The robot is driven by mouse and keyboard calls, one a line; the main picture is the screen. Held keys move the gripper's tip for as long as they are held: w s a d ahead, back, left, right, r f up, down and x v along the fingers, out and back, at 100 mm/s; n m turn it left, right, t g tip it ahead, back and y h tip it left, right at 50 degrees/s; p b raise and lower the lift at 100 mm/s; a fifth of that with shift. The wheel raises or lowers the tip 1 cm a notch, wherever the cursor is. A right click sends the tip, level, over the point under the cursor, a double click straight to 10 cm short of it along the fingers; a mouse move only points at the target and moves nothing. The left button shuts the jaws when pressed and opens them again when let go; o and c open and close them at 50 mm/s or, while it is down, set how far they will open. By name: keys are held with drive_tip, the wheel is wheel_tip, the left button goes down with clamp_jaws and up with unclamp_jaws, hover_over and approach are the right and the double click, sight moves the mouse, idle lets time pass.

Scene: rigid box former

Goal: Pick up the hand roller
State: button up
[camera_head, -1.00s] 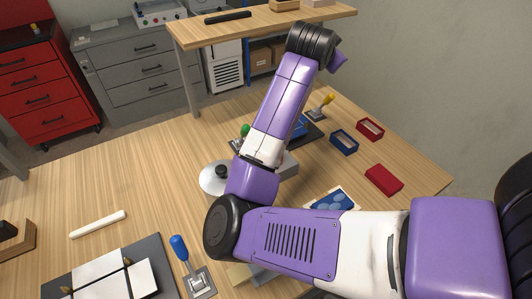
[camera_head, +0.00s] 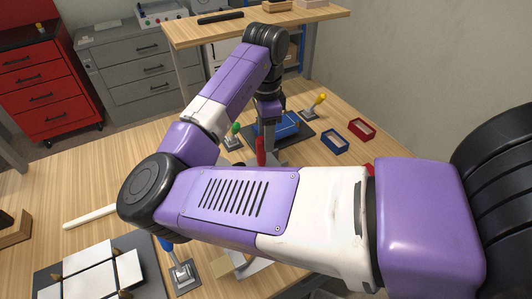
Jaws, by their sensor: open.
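My arm crosses the middle of the view, and its wrist hangs down over the back part of the table. My gripper (camera_head: 267,132) points down there, small and partly merged with things behind it; its fingers are hard to make out. A narrow upright red part (camera_head: 261,151) shows right at its lower end, beside something grey. It may be the handle of the hand roller, but I cannot tell for sure, nor whether the gripper touches it. No roller drum is clearly visible; my arm hides much of the table's middle.
A blue piece on a dark base (camera_head: 291,127) lies just right of the gripper. Green (camera_head: 235,130) and yellow (camera_head: 319,98) knobbed clamps stand near. Blue (camera_head: 334,146) and red (camera_head: 361,129) trays lie right. A white bar (camera_head: 90,217) and white sheets (camera_head: 100,273) lie front left.

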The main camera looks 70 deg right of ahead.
sight(268, 160)
drive_tip(key=f+p, duration=0.1)
drive_tip(key=f, duration=0.5)
drive_tip(key=shift+s+f, duration=0.2)
clamp_jaws()
drive_tip(key=c, duration=1.1)
unclamp_jaws()
unclamp_jaws()
drive_tip(key=shift+d, duration=0.1)
